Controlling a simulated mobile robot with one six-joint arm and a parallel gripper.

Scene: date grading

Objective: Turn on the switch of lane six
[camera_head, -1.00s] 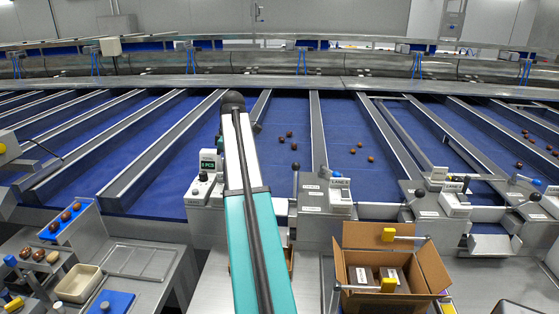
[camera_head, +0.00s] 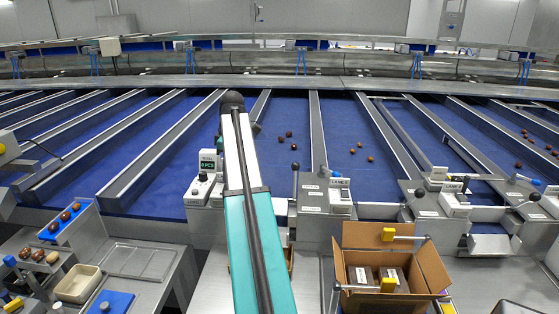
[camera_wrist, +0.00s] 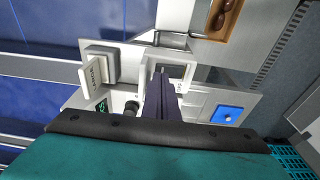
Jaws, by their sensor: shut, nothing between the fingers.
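My gripper (camera_wrist: 160,97) shows in the wrist view as dark fingers shut together with nothing between them. It is over a light grey control station, in front of a recessed metal part (camera_wrist: 172,68); contact cannot be told. Left of the fingers are a black round knob (camera_wrist: 131,107), a green display (camera_wrist: 102,106) and a grey box with a label plate (camera_wrist: 94,72). The plate's lettering is too small to read. In the head view a control box with display (camera_head: 208,161) and knob (camera_head: 203,177) stands left of my arm, which hides the gripper. Which switch is lane six's cannot be told.
Another lane station (camera_head: 339,197) with a labelled box stands to the right. An open cardboard box (camera_head: 420,262) with packs is in front of it. Blue belts with several dates lie behind. A beige tray (camera_head: 78,284) and a blue pad (camera_head: 111,302) are at the lower left.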

